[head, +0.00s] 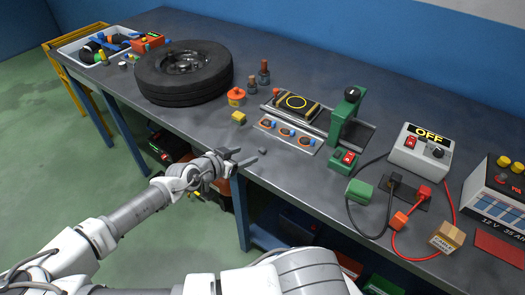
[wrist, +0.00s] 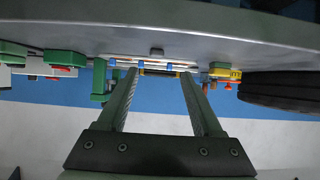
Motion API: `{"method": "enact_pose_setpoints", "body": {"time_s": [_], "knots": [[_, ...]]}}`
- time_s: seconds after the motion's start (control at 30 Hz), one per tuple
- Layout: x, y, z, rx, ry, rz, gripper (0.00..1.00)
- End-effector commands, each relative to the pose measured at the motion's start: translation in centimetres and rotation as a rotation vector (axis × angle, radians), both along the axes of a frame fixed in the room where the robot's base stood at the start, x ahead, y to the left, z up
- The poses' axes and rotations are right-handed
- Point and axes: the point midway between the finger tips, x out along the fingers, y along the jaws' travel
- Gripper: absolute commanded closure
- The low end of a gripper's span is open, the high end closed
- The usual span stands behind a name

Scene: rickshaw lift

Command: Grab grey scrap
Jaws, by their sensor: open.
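The grey scrap (head: 262,151) is a small dark grey piece lying on the workbench near its front edge, below the panel with round orange parts. My gripper (head: 246,156) is just left of it in the head view, at the bench's front edge. The jaws are open and empty. The wrist view appears upside down, with the bench top above. There the scrap (wrist: 156,52) shows as a small dark block, roughly centred between the fingertips (wrist: 158,72) and beyond them. The gripper and scrap look apart.
A tyre (head: 185,98) lies at the left back. A green press (head: 346,118) and a grey switch box (head: 419,153) stand to the right. The bench around the scrap is clear.

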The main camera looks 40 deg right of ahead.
Motion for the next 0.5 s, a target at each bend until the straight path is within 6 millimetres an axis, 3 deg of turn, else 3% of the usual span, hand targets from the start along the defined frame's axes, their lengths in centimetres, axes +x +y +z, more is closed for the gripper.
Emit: {"method": "enact_pose_setpoints", "body": {"time_s": [0.2,0.5], "knots": [[0.6,-1.7,-1.1,0.004,-0.001,-0.002,0.32],[0.7,-2.6,-1.6,0.003,0.0,-0.004,0.32]]}}
